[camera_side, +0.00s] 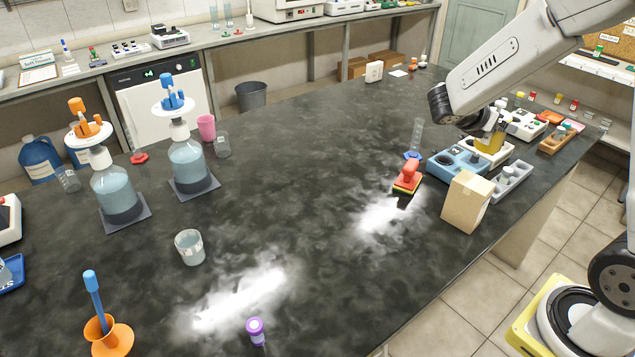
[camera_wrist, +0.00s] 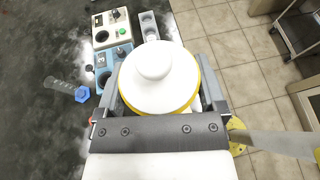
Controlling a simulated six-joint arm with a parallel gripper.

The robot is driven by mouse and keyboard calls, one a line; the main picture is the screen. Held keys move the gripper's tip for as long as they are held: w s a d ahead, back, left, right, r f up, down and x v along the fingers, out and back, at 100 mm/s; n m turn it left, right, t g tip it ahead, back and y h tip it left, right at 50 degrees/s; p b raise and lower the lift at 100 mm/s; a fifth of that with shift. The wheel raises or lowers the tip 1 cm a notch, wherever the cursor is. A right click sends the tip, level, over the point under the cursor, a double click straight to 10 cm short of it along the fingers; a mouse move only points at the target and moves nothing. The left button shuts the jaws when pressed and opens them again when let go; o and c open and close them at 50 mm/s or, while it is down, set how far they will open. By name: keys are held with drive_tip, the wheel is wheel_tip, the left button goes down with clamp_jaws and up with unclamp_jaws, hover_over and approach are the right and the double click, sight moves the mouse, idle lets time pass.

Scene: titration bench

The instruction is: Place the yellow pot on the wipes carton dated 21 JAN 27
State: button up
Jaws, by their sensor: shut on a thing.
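The yellow pot (camera_side: 489,143) is in my gripper (camera_side: 497,129), held up over the right part of the bench. In the wrist view the pot (camera_wrist: 158,76) shows its white knobbed lid and yellow rim between the two fingers of my gripper (camera_wrist: 160,88). My gripper is shut on it. A plain beige carton (camera_side: 465,202) stands upright on the bench near the right edge, in front of and below the pot in the side view. I cannot read any date on it. The carton cannot be made out in the wrist view.
A blue device (camera_side: 457,163) and a grey rack with wells (camera_side: 512,181) flank the carton. The middle of the dark bench is largely clear.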

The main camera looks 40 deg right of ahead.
sight(481, 143)
drive_tip(key=shift+f, duration=0.55)
drive_tip(key=shift+f, duration=0.1)
drive_tip(key=shift+f, duration=2.1)
drive_tip(key=shift+f, duration=0.15)
drive_tip(key=shift+f, duration=1.65)
drive_tip(key=shift+f, duration=0.1)
drive_tip(key=o, duration=1.2)
drive_tip(key=shift+c, duration=0.2)
